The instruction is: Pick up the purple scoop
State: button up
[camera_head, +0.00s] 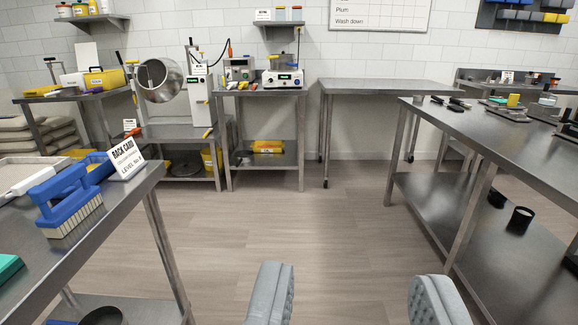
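I cannot make out a purple scoop in the head camera view. My gripper (352,290) shows at the bottom of the view, its two grey padded fingers wide apart. It is open, with only bare floor seen between the fingers. The finger on the right overlaps the view of the floor near the right table's legs.
A steel table (98,216) at left holds a blue brush-like tool (70,200) and a "BACK CARD" sign (126,158). A long steel table (480,133) stands at right. Benches with a round steel drum (160,80) line the back wall. The middle floor (265,205) is clear.

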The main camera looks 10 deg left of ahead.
aim_at(98, 89)
jog(key=i+l, duration=0.2)
jog(key=i, duration=0.3)
jog(key=i+l, duration=0.2)
jog(key=i, duration=0.25)
jog(key=i+l, duration=0.2)
jog(key=i, duration=0.3)
jog(key=i+u, duration=0.15)
jog(key=i, duration=0.65)
jog(key=i+u, duration=0.2)
jog(key=i, duration=0.65)
jog(key=i+u, duration=0.35)
jog(key=i, duration=0.15)
jog(key=i+u, duration=0.35)
jog(key=i+l+u, duration=0.2)
jog(key=i+u, duration=0.2)
jog(key=i, duration=0.2)
jog(key=i+j+u, duration=0.1)
jog(key=i+j, duration=0.2)
jog(key=i+j+u, duration=0.15)
jog(key=i, duration=0.35)
jog(key=i+j+u, duration=0.1)
jog(key=i+j, duration=0.5)
jog(key=j, duration=0.15)
jog(key=i+j, duration=0.65)
jog(key=j, duration=0.25)
jog(key=i+j, duration=0.35)
jog(key=j+z, duration=0.05)
